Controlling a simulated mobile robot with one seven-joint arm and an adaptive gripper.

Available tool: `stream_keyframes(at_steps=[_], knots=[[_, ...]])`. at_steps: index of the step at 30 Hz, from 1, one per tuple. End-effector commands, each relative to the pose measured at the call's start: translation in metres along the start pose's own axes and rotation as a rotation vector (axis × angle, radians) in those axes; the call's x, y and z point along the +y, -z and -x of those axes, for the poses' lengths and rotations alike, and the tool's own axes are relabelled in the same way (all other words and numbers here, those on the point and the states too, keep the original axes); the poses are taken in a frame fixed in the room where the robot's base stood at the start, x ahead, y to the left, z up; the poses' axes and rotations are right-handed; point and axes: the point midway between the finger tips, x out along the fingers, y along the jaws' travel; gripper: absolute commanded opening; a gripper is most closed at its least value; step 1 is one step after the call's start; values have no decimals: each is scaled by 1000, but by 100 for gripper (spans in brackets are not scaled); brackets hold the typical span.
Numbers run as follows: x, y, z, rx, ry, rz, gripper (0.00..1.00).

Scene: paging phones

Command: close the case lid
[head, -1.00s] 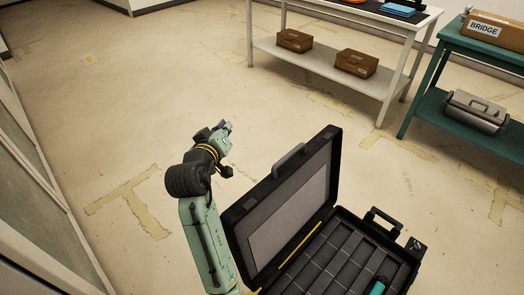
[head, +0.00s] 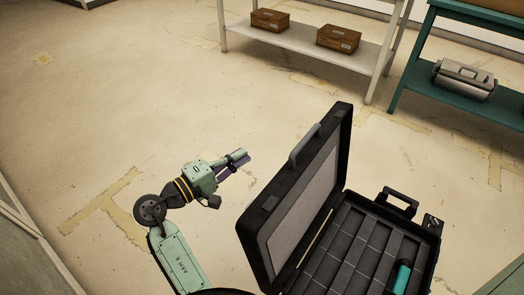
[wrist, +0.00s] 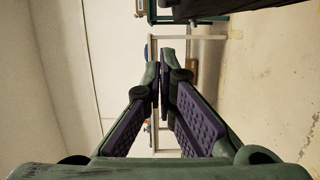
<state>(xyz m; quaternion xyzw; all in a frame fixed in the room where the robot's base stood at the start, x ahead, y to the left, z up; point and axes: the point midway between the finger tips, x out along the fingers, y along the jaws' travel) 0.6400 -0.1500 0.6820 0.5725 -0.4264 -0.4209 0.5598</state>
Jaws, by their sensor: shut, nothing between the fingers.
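The black case (head: 330,250) stands open in the head view, its compartment tray facing up. Its lid (head: 300,195) stands raised on the left side, tilted back, with a grey inner panel and a handle (head: 304,145) on its outer edge. My gripper (head: 245,157) is to the left of the lid, behind its outer face, apart from it. In the wrist view my gripper (wrist: 164,65) has its fingertips together with nothing between them. A dark edge, perhaps the lid (wrist: 215,8), crosses the top of the wrist view.
A teal cylinder (head: 402,277) lies in the case's tray. A white shelf table (head: 300,45) with brown boxes (head: 339,37) and a teal bench (head: 440,104) with a silver case (head: 464,80) stand behind. The floor left of the lid is clear.

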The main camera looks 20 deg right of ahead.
Motion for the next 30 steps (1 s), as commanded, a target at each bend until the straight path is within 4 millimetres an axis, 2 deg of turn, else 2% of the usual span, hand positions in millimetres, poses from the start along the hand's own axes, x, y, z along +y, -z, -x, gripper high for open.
stream_keyframes(at_steps=[5, 17, 22, 30], knots=[[1, -1, -20, -4, 0, 0, 0], [2, -1, -103, -3, 0, -2, 0], [0, -28, -106, -2, 3, -1, 0], [0, -39, -108, 1, 2, -2, 0]])
